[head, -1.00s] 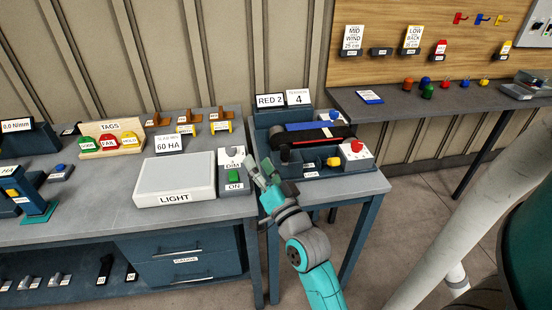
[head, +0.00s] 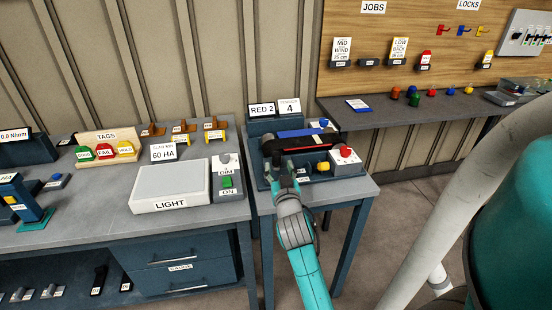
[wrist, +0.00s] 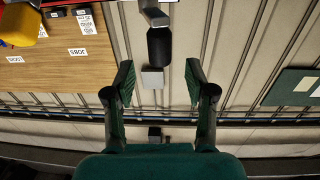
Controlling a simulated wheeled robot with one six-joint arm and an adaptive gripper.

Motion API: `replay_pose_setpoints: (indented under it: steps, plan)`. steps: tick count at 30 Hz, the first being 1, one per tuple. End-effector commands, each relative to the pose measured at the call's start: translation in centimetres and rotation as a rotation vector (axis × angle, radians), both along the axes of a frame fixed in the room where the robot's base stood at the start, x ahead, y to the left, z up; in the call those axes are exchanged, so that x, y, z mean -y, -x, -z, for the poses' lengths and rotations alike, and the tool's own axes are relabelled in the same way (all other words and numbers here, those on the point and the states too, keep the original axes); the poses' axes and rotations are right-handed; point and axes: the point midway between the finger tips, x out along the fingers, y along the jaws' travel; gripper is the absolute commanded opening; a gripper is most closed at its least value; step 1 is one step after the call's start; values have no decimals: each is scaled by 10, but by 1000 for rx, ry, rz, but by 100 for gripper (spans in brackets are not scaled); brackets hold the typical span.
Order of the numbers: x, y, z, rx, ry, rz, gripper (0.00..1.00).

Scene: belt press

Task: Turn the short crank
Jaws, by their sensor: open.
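The belt press (head: 262,130) stands on a small side table, with a dark belt over blue and red parts. My gripper (head: 279,162) is over its near left side in the head view and hides part of it, including most of the crank. In the wrist view a black cylindrical handle (wrist: 159,47), apparently the short crank's, hangs from a grey metal arm (wrist: 154,15). My gripper (wrist: 158,82) is open there, one finger on each side. The handle lies in line with the gap, just beyond the fingertips, and nothing is held.
A red button (head: 346,153), a blue knob (head: 323,123) and a yellow knob (head: 323,167) are on the press's right side. The light box (head: 170,187) and its switch box (head: 227,178) stand on the bench at left. Signs stand behind the press.

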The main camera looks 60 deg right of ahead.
Motion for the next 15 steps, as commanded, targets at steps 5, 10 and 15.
replay_pose_setpoints:
  steps: [5,10,15]
  plan:
    - [24,-18,-1,1,0,1,55]
    - [39,-30,0,1,0,0,55]
    - [46,-35,0,1,0,-1,55]
